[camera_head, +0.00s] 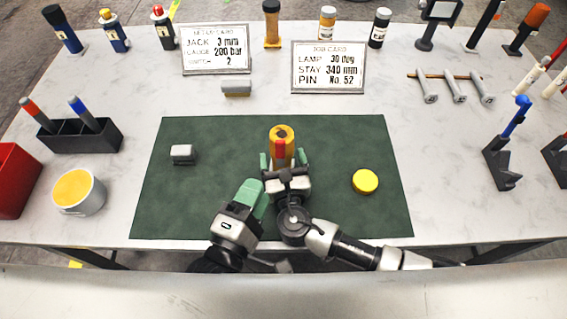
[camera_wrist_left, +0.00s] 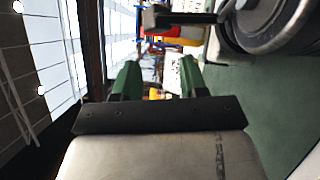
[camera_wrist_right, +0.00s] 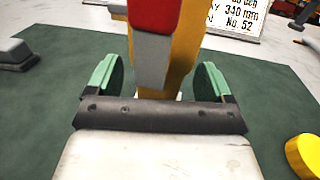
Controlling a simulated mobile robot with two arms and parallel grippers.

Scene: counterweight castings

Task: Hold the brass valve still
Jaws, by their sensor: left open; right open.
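The brass valve (camera_head: 283,134) stands upright near the middle of the green mat (camera_head: 205,210), with a red and grey part on its near side. My right gripper (camera_head: 284,163) is open at the valve. In the right wrist view, the valve's golden body (camera_wrist_right: 186,55) rises between the green fingertips (camera_wrist_right: 160,80), with a gap on each side. My left gripper (camera_head: 255,193) is open and empty, low at the left of the right gripper and apart from the valve. Its green fingers (camera_wrist_left: 158,80) also show in the left wrist view. The valve's base is hidden behind my right gripper.
A yellow disc (camera_head: 365,181) lies right of the valve and a small grey block (camera_head: 183,154) lies left. Two cards, the job card (camera_head: 328,68) and another card (camera_head: 215,48), stand behind the mat. A bowl (camera_head: 80,192) stands left. The mat's left part is mostly clear.

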